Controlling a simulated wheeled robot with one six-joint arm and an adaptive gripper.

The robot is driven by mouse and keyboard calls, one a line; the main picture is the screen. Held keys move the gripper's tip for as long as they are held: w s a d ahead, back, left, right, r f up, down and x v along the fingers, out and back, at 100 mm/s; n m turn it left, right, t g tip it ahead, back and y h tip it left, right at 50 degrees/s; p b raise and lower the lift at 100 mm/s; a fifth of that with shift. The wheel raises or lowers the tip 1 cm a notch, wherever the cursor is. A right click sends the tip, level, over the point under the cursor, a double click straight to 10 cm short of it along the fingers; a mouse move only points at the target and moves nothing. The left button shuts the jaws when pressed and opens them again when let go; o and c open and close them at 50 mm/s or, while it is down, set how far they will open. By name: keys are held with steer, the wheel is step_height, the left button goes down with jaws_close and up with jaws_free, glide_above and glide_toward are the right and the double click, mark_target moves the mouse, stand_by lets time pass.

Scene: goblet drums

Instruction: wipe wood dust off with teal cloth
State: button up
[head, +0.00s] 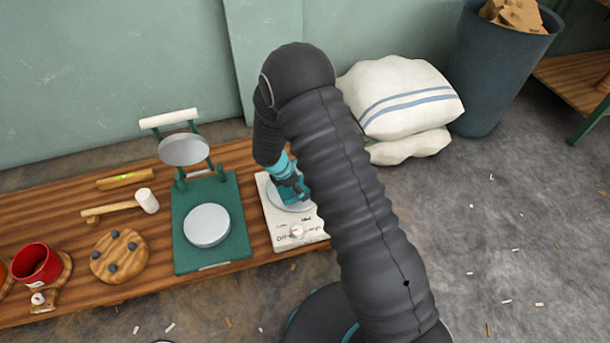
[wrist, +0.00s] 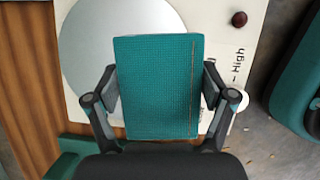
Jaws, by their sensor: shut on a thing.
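My gripper (wrist: 161,104) is shut on a teal cloth (wrist: 157,85), a flat woven block with a stitched line near its right side. The cloth hangs over or rests on the round grey plate (wrist: 88,40) of a white hotplate; I cannot tell whether it touches. In the head view the hotplate's white body (head: 281,241) stands at the right end of the wooden bench, and my gripper (head: 296,191) is over its plate, partly hidden by my arm. I cannot make out wood dust on the plate.
Left of the hotplate stands a green press (head: 182,256) with round metal plates. Further left are a mallet (head: 147,201), a level (head: 126,180), a wooden disc (head: 120,257) and a red mug (head: 37,264). Sacks (head: 403,97) and a bin (head: 497,75) stand behind right. Wood chips litter the floor.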

steer(key=shift+r+p, duration=0.9)
steer(key=shift+r, duration=0.75)
